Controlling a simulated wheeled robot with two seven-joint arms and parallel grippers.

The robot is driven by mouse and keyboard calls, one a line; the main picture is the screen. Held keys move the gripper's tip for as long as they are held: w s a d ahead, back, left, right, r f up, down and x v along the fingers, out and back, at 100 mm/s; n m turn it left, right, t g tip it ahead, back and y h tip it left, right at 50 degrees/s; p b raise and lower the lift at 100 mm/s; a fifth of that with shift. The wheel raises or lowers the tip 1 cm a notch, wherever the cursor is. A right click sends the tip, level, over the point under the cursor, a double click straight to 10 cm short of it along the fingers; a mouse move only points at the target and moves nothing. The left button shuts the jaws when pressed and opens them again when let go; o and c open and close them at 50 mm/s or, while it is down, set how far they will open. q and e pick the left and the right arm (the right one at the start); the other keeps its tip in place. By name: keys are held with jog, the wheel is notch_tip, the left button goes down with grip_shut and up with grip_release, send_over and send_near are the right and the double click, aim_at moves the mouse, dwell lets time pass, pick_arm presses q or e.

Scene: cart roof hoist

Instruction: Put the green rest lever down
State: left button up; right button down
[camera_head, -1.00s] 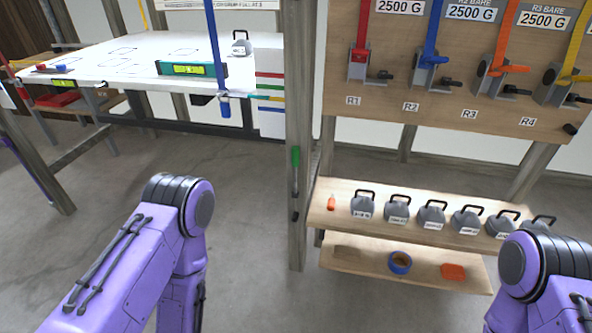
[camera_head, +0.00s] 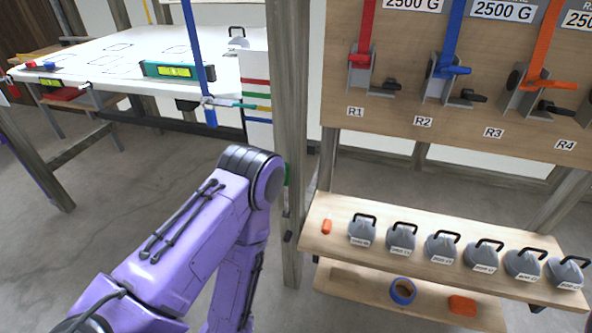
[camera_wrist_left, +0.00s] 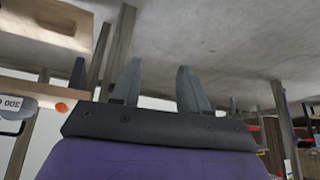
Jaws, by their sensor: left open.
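The green rest lever (camera_head: 287,172) is on the grey wooden post between the white table and the board. Only a sliver of green shows in the head view, because my left arm's purple elbow covers most of it, so its position is hard to read. In the left wrist view my left gripper (camera_wrist_left: 160,75) is open, with two grey fingers apart and nothing between them. Its fingers are outside the head view. I cannot make out the lever in the wrist view. My right gripper is not in view.
The wooden post (camera_head: 289,80) stands close to my left arm. A shelf (camera_head: 340,246) with several grey weights and an orange item is at right, below a board (camera_head: 400,135) of coloured levers. A blue strap (camera_head: 197,60) hangs at the table's front. Floor is open at left.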

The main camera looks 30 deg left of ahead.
pick_arm(q)
jog(key=w+r+t+y+b, duration=0.1)
jog(key=w+r+t, duration=0.15)
jog(key=w, duration=0.35)
jog(key=w+r+m+t+b, duration=0.1)
jog(key=w+r+t, duration=0.15)
jog(key=w, duration=0.25)
jog(key=w+r+t+y+b, duration=0.1)
jog(key=w+r+t, duration=0.15)
jog(key=w, duration=0.35)
jog(key=w+a+r+t+y, duration=0.1)
jog(key=w+r+t, duration=0.1)
jog(key=w+r, duration=0.3)
jog(key=w+a+r+t+y, duration=0.1)
jog(key=w+r+t, duration=0.15)
jog(key=r, duration=0.55)
jog(key=x, duration=1)
jog(key=shift+w+a+f+g, duration=0.15)
jog(key=shift+w+f+g, duration=0.1)
jog(key=shift+f+g, duration=0.05)
grip_shut()
